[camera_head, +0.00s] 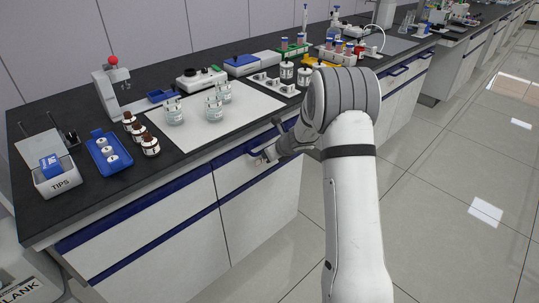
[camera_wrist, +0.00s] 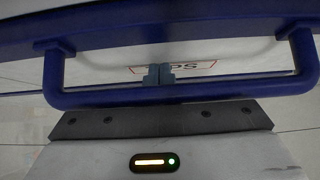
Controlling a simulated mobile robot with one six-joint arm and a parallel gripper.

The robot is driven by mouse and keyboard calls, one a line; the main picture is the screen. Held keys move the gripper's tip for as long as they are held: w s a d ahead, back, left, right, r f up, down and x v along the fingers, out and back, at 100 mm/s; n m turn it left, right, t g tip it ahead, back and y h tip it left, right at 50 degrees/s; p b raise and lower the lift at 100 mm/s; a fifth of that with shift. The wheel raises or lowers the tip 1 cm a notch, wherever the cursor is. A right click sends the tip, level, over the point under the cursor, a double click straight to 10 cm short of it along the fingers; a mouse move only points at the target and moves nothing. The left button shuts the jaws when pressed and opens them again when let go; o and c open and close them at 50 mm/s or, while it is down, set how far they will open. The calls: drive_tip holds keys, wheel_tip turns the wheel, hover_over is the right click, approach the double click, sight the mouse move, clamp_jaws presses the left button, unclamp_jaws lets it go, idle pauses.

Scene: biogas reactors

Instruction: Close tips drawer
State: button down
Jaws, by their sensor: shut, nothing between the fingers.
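The drawer handle (camera_wrist: 180,95) is a blue bar that spans the wrist view just ahead of my gripper. Behind it is a white surface with a red-bordered label (camera_wrist: 198,67), partly hidden and upside down; its letters look like the end of TIPS. My gripper (camera_wrist: 160,74) is shut and empty, its fingertips showing beyond the bar, in front of the label. I cannot tell whether they touch the bar or panel. In the head view my gripper (camera_head: 260,157) is at the blue-trimmed bench front, below the worktop edge. How far the drawer stands open is unclear.
A white TIPS box (camera_head: 57,180) stands at the worktop's left end, beside a blue tray (camera_head: 108,152) and brown bottles (camera_head: 150,146). Glass jars (camera_head: 214,110) stand on a white mat (camera_head: 190,128). Open floor (camera_head: 440,200) lies to the right.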

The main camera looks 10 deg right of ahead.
drive_tip(key=s+d+f+p+v, duration=0.1)
drive_tip(key=s+f+v, duration=0.1)
drive_tip(key=v, duration=1.1)
drive_tip(key=s+a+r+n+g+p, duration=0.2)
drive_tip(key=s+a+r+n+p, duration=0.2)
drive_tip(key=s+r+n, duration=0.4)
drive_tip(key=s+a+r+n+g+p, duration=0.2)
drive_tip(key=s+a+r+n+p, duration=0.2)
drive_tip(key=s+r+n, duration=0.45)
drive_tip(key=s+d+r+n+h+p, duration=0.2)
drive_tip(key=s+r+n+p, duration=0.1)
drive_tip(key=s+n, duration=0.3)
drive_tip(key=s+d+r+n+g+h+p, duration=0.1)
drive_tip(key=s+d+r+n+h+p, duration=0.1)
drive_tip(key=s+n, duration=0.5)
drive_tip(key=s+r+h, duration=0.1)
drive_tip(key=s+r, duration=0.1)
drive_tip(key=s, duration=0.2)
drive_tip(key=shift+r+p, duration=0.25)
drive_tip(key=shift+p, duration=0.15)
